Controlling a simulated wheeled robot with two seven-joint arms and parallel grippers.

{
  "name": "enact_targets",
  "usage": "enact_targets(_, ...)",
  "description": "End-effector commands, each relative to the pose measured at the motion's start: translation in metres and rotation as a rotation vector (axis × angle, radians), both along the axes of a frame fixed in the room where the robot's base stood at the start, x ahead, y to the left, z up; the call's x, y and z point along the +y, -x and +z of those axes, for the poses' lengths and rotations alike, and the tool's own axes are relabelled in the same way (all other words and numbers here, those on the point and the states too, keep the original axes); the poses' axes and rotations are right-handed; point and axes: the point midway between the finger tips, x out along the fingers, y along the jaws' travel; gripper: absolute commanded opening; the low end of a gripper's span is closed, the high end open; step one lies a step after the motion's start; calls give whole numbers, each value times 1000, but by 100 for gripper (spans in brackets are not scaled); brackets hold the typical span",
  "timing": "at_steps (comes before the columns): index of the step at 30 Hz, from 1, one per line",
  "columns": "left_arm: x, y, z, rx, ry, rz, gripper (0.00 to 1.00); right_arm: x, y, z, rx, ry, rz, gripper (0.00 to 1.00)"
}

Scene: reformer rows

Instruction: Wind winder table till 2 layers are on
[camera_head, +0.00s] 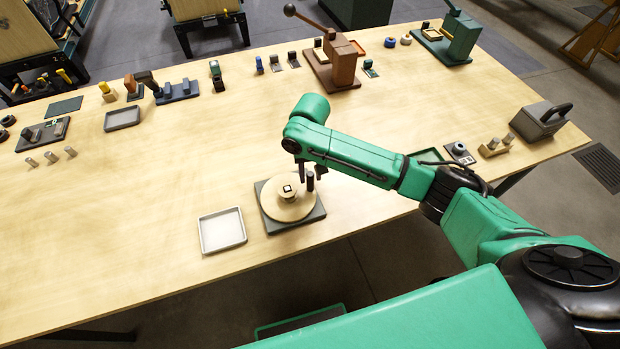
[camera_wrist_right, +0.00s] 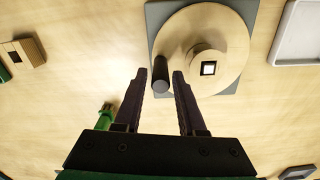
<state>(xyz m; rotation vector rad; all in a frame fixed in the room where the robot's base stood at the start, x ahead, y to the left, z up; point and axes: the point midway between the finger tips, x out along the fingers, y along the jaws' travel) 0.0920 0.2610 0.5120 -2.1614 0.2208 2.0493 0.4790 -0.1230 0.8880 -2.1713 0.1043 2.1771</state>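The winder table (camera_head: 275,207) is a round pale wooden disc on a dark square base near the table's front edge. A round wooden hub (camera_head: 288,191) with a small white-rimmed square on top stands on the disc; it also shows in the wrist view (camera_wrist_right: 205,62). A dark upright handle (camera_head: 310,183) stands near the disc's rim. My right gripper (camera_head: 312,172) is at the handle with its fingers apart. In the wrist view, the handle (camera_wrist_right: 160,76) shows between the fingertips, with a gap at the right finger. My left gripper is not in view.
An empty white tray (camera_head: 222,230) lies left of the winder. A brown lever press (camera_head: 338,65) and a green one (camera_head: 455,42) stand at the back. A grey block with a handle (camera_head: 540,122) sits at the right. The table's middle left is clear.

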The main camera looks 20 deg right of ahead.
Motion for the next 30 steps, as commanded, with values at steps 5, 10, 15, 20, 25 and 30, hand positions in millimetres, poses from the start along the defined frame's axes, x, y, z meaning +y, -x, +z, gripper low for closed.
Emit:
enact_targets(5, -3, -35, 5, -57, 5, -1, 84, 1, 1, -30, 1, 0, 1, 40)
enact_targets(10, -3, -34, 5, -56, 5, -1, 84, 1, 0, -36, -2, -1, 2, 40)
enact_targets(15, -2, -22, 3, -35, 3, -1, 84, 1, 0, -36, -2, -1, 2, 28)
enact_targets(20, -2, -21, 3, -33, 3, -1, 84, 1, 0, -36, -2, -1, 1, 0)
enact_targets(25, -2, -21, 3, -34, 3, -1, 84, 0, 0, -36, -2, -1, 1, 0)
enact_targets(30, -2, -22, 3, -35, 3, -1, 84, 0, 0, -36, -2, -1, 1, 0)
